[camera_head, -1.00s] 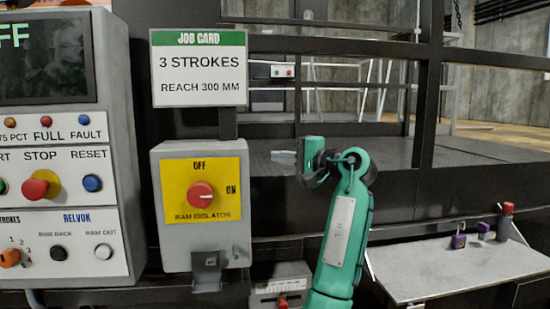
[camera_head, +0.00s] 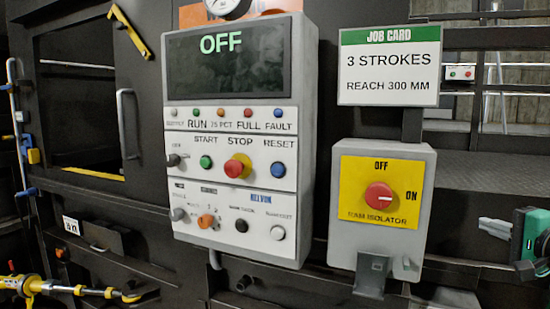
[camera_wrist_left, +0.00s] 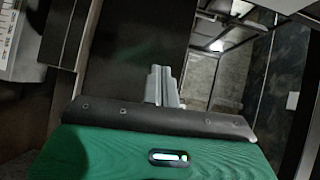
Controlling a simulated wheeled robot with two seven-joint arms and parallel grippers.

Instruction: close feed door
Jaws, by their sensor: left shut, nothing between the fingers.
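A dark rectangular feed opening (camera_head: 80,105) shows at the left in the head view, with a yellow strip along its lower edge. A grey vertical handle (camera_head: 128,124) stands on the dark metal at its right side; I cannot tell where the door panel's edges run. A yellow bar (camera_head: 130,31) is tilted above the handle.

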